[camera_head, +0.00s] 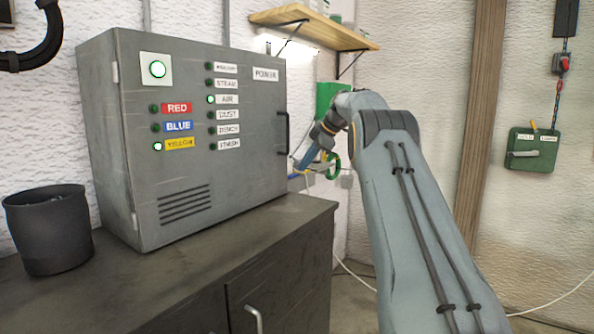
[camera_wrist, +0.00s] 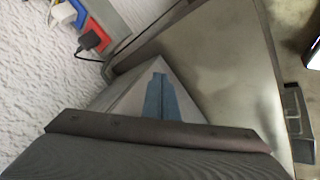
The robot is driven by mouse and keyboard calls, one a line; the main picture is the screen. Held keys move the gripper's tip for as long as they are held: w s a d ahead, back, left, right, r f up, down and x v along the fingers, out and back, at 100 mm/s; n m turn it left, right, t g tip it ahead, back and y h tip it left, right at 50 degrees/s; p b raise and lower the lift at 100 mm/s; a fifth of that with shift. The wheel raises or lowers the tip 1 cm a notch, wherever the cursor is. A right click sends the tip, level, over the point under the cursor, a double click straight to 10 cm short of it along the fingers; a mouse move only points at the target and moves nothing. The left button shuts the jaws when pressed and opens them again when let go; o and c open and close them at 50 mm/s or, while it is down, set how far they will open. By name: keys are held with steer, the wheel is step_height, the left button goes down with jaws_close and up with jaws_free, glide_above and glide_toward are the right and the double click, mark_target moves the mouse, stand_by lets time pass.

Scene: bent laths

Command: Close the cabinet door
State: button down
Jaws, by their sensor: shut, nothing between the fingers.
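A grey metal cabinet (camera_head: 96,135) stands on a dark bench. Its door (camera_head: 240,160) faces me, with coloured and white labels, small lamps and a vent. Hinges show at its left edge and a dark handle (camera_head: 283,134) at its right edge. I cannot tell from this view whether the door stands flush or ajar, as its right edge hides what is behind. My gripper (camera_head: 309,162) is just right of the door's handle edge, apart from the handle in the picture. In the wrist view its blue fingers (camera_wrist: 160,97) are together and empty, beside a large grey-green surface.
A dark bin (camera_head: 48,230) stands left of the cabinet on the bench top (camera_head: 215,255). A wooden shelf (camera_head: 315,30) hangs above and behind my gripper. A green box (camera_head: 532,150) is on the right wall. Coloured sockets (camera_wrist: 95,28) and a plug are near the fingers.

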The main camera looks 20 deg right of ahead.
steer(key=s+d+r+p, duration=0.1)
steer(key=d+r+p, duration=0.2)
steer(key=r+p, duration=0.3)
steer(key=shift+s+d, duration=0.35)
steer(key=shift+d, duration=0.05)
steer(key=shift+d+p, duration=0.1)
steer(key=shift+p, duration=0.2)
steer(key=shift+f, duration=0.1)
